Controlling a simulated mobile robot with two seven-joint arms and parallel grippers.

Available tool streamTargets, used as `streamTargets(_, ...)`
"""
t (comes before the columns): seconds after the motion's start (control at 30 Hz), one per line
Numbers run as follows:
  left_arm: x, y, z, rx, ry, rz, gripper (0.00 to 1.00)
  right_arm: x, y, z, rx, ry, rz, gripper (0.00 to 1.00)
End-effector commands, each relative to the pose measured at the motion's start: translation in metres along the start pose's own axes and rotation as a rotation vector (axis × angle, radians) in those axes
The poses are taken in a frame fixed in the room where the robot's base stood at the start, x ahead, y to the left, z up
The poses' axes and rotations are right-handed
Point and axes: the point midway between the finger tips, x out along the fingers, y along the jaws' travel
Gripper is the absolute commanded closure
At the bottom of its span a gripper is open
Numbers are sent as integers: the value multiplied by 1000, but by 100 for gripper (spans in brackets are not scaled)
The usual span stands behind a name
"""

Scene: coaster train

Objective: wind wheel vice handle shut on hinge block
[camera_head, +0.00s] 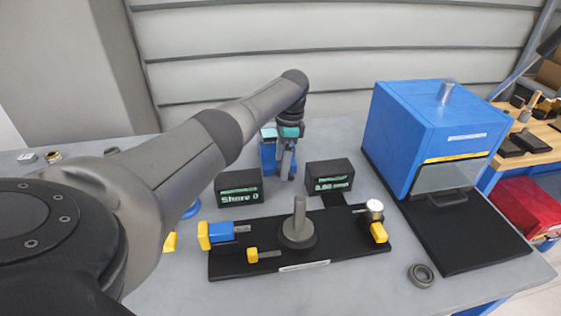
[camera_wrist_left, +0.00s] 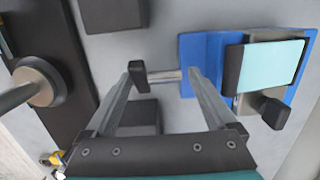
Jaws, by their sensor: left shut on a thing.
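The blue vice (camera_head: 267,157) stands behind the black display boxes in the head view, and its blue body (camera_wrist_left: 191,62) shows at the right in the left wrist view. A pale teal block, seemingly the hinge block (camera_wrist_left: 272,66), sits on it beside black and grey parts. The vice handle (camera_wrist_left: 138,75) is dark, on a metal screw rod that points left from the body. Contact is partly hidden. My right gripper is not in view.
Two black display boxes (camera_head: 328,175) stand just in front of the gripper. A black fixture board (camera_head: 340,245) with a grey post (camera_head: 299,218) and yellow clamps lies nearer. A blue cabinet (camera_head: 425,125) stands at right. A dark ring (camera_head: 421,275) lies at front right.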

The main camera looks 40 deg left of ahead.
Motion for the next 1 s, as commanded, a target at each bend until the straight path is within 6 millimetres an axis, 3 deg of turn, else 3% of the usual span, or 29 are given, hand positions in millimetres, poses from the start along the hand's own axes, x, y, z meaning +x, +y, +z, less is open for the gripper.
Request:
streamTargets(0.3,2,1,-3,2,-88,2,66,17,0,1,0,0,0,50)
streamTargets(0.9,1,1,-4,3,-112,3,66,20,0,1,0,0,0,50)
streamTargets(0.93,1,1,-4,3,-112,3,9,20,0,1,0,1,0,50)
streamTargets(1.0,1,1,-4,3,-111,3,1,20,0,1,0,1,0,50)
